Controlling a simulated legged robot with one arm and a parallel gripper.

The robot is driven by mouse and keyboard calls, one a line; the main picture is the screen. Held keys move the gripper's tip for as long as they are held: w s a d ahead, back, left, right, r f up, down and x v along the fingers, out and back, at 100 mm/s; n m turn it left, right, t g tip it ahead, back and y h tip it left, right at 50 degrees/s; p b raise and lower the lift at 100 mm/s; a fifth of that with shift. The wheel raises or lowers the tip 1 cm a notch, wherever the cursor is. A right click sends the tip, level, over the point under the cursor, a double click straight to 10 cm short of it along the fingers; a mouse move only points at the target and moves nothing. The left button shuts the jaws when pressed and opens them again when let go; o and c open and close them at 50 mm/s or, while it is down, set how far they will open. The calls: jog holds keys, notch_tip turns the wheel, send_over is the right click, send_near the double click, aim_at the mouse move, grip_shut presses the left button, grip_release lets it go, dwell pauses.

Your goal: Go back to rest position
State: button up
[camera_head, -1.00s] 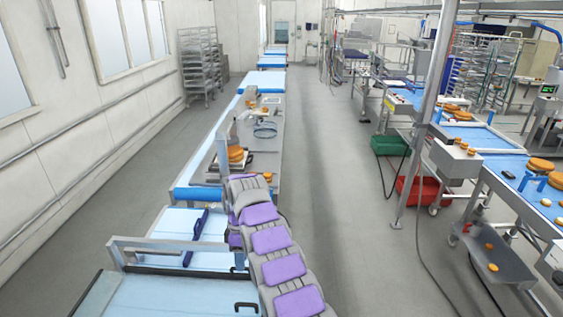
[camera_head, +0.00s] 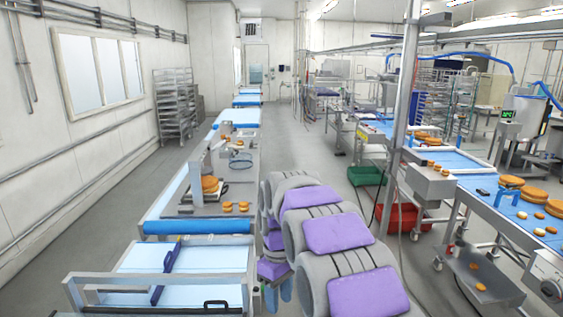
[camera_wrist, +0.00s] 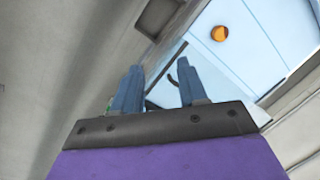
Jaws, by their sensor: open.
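My arm, grey with purple pads, is folded close in front of me in the head view. My gripper (camera_head: 278,290) hangs below it beside the near conveyor, with its two blue fingers pointing down. In the wrist view, my gripper (camera_wrist: 157,82) has its fingers apart, with nothing between them.
The near conveyor (camera_head: 205,258) has a metal frame and a dark blue bar. Beyond it, a bench (camera_head: 236,185) bears a stack of orange rounds (camera_head: 210,184). The right conveyor (camera_head: 485,185) holds several rounds. The floor between the lines has green and red bins (camera_head: 403,217).

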jog(key=s+d+f+m+b, duration=0.25)
jog(key=s+d, duration=0.25)
jog(key=s, duration=0.3)
jog(key=s+d+f+m+b, duration=0.1)
jog(key=s+d+m+b, duration=0.3)
jog(key=s, duration=0.5)
jog(key=s+d+f+m+b, duration=0.2)
jog(key=s+f, duration=0.3)
jog(key=s, duration=0.4)
jog(key=s+d+f+m+b, duration=0.1)
jog(key=s+d+f+b, duration=0.2)
jog(key=s+f, duration=0.3)
jog(key=s+b, duration=0.1)
jog(key=s, duration=0.2)
jog(key=shift+s+d+m, duration=0.2)
jog(key=shift+d+m, duration=0.15)
jog(key=shift+a+f, duration=0.1)
jog(key=shift+a, duration=0.05)
